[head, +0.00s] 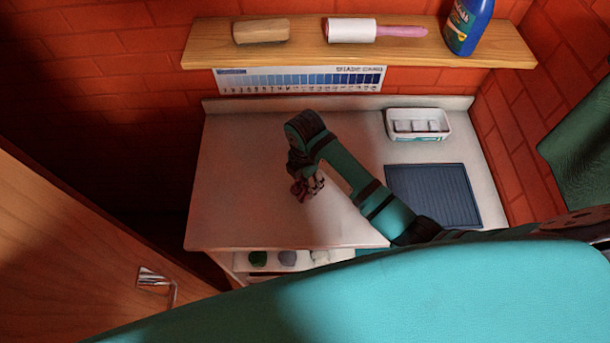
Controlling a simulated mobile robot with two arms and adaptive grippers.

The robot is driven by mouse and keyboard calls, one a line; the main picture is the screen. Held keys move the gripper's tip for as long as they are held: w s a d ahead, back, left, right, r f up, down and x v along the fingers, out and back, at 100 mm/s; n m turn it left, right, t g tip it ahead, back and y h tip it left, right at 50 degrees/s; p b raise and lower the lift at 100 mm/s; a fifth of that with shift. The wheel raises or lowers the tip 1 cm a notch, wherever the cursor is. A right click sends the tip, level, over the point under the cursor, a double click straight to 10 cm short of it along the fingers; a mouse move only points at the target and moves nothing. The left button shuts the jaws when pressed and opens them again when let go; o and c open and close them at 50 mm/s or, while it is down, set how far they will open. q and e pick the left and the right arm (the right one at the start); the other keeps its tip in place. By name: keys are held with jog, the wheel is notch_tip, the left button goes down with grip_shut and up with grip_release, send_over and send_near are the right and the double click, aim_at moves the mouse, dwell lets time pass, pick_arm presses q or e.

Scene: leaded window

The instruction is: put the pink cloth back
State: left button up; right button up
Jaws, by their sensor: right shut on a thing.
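My right gripper (306,186) hangs over the middle of the pale counter (235,190), at the end of my teal arm. It is shut on a small dark pink bit of cloth (298,189), which is mostly hidden by the fingers. I cannot tell whether the cloth touches the counter. Under the counter's front edge is an open shelf with a green cloth (258,259), a grey cloth (287,258) and a white cloth (319,256) in a row. My left gripper is out of view.
A white tray (447,131) with pale blocks and a dark blue ribbed mat (460,196) occupy the counter's right side. A wooden wall shelf (300,53) holds a brush, a lint roller and a blue bottle (466,27). The counter's left part is clear. A wooden door (80,260) stands at left.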

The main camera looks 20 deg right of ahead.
aim_at(305, 179)
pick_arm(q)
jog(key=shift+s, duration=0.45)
pick_arm(e)
jog(key=o, duration=1.1)
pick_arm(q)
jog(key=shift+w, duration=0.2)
pick_arm(e)
notch_tip(305, 179, up, 12)
jog(key=shift+s+f, duration=0.1)
